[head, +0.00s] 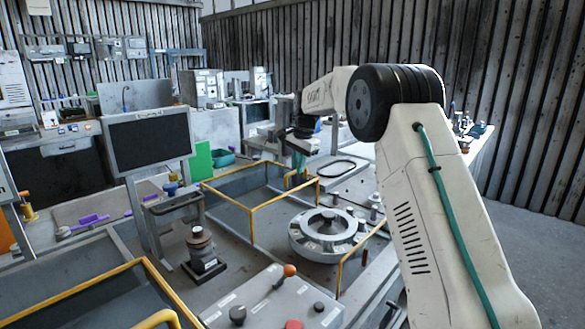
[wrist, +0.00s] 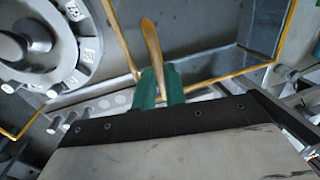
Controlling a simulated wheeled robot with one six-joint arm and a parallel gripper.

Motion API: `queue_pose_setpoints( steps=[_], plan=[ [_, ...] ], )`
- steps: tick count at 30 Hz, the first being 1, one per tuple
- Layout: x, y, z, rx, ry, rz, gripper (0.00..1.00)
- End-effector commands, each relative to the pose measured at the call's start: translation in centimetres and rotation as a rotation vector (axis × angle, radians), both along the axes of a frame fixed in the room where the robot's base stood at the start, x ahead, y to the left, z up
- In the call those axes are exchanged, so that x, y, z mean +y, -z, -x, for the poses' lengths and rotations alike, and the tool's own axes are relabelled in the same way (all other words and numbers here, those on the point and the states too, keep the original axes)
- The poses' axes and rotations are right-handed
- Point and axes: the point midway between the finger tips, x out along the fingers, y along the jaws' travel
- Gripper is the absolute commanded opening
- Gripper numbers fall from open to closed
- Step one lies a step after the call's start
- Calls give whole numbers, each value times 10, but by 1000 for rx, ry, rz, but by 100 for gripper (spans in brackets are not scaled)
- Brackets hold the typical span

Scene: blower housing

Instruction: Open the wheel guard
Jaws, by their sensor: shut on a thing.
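The wheel guard (head: 252,207) is a yellow-edged frame with grey see-through panels, standing behind and to the left of the round grey wheel (head: 327,228). In the head view my gripper (head: 298,165) reaches down at the guard's far right part. In the wrist view my green fingertips (wrist: 160,74) are shut on a yellow-orange handle (wrist: 151,42), which sticks out beyond them. The wheel (wrist: 38,38) shows at the upper left there, apart from the fingers. My arm partly hides the area to the right of the guard.
A grey control box (head: 270,300) with knobs stands in front of the wheel. A dark monitor (head: 148,140) and a small stacked fixture (head: 201,250) stand to the left. Another yellow-railed bay (head: 75,292) lies at the front left. Open floor (head: 535,240) shows at the right.

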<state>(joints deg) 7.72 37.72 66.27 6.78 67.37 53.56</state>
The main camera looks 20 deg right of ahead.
Motion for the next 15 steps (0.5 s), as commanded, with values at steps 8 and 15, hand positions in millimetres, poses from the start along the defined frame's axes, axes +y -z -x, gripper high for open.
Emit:
queue_pose_setpoints(
  steps=[8, 15],
  plan=[
    [1, -3, -5, -19, 1, 0, 0],
    [1, -3, -4, -16, 0, 0, 34]
  ],
)
